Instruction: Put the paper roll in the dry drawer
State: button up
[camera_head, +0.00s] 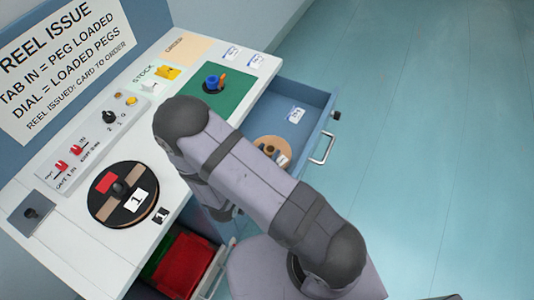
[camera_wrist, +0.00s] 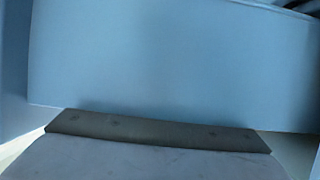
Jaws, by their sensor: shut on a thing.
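A tan round roll (camera_head: 266,149) with a dark centre and a white tag sits in the open upper drawer (camera_head: 309,104) in the head view; my arm covers part of it. I take it for the paper roll, but cannot be sure. A white label (camera_head: 295,115) lies in the drawer; its text is too small to read. My gripper (camera_wrist: 160,132) shows only as a dark band and pale body low in the wrist view, close to a plain blue surface (camera_wrist: 170,65). Its fingertips and what it holds are hidden. In the head view my arm hides the gripper.
A lower drawer (camera_head: 228,252) with a red bin (camera_head: 184,264) and green bin stands partly open. The white counter (camera_head: 75,250) bears a black dial (camera_head: 110,208), a switch panel and a green mat (camera_head: 230,105) with blue and orange pegs. The floor at right is clear.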

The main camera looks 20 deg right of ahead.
jog(key=o, duration=1.2)
jog(key=shift+s+f, duration=0.2)
jog(key=shift+f, duration=0.35)
jog(key=shift+w+r+p, duration=0.1)
jog(key=shift+r+p, duration=0.35)
jog(key=shift+r, duration=0.1)
jog(key=shift+a+r, duration=0.1)
jog(key=shift+a, duration=0.2)
jog(key=v, duration=1.1)
jog(key=shift+s+r, duration=0.2)
jog(key=shift+r, duration=0.25)
jog(key=shift+b, duration=0.3)
